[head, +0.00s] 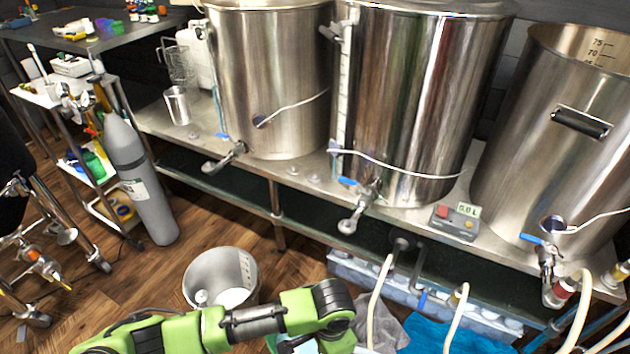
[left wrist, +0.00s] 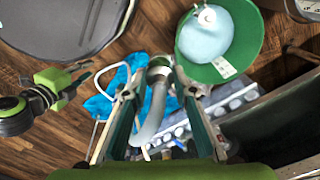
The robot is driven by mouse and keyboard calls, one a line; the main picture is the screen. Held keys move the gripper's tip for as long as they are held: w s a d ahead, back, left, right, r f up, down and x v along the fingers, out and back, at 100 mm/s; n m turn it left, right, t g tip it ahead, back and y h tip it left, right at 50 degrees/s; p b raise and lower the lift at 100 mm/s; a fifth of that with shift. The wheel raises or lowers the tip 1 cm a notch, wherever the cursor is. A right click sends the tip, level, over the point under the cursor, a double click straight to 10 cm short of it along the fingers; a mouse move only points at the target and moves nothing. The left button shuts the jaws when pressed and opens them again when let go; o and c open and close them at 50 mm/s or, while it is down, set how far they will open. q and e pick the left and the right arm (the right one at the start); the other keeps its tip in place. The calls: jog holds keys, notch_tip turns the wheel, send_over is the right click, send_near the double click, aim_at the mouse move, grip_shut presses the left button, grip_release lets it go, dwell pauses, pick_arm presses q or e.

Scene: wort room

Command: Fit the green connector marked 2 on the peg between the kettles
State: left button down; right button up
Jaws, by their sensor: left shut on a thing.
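In the left wrist view my left gripper (left wrist: 160,82) is shut on a grey curved hose (left wrist: 151,122) with a metal fitting (left wrist: 159,70) at its end. The fitting sits between the fingertips. I cannot make out a green connector or a mark 2 on it. In the head view my left arm crosses the bottom, and its gripper is out of frame. The left kettle (head: 270,80) and middle kettle (head: 410,100) stand on the steel bench. Small metal studs (head: 292,170) show on the bench between them; I cannot tell which is the peg.
A right kettle (head: 550,150) and a control box (head: 455,220) are on the bench. Taps (head: 365,200) and pale hoses (head: 380,290) stick out in front. A pale bucket (head: 222,280), a grey cylinder (head: 142,180) and a blue cloth (head: 450,335) stand or lie lower. A green bucket (left wrist: 245,66) is below.

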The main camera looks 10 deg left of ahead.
pick_arm(q)
notch_tip(320, 180, up, 5)
jog(key=p, duration=0.5)
jog(key=shift+r, duration=0.15)
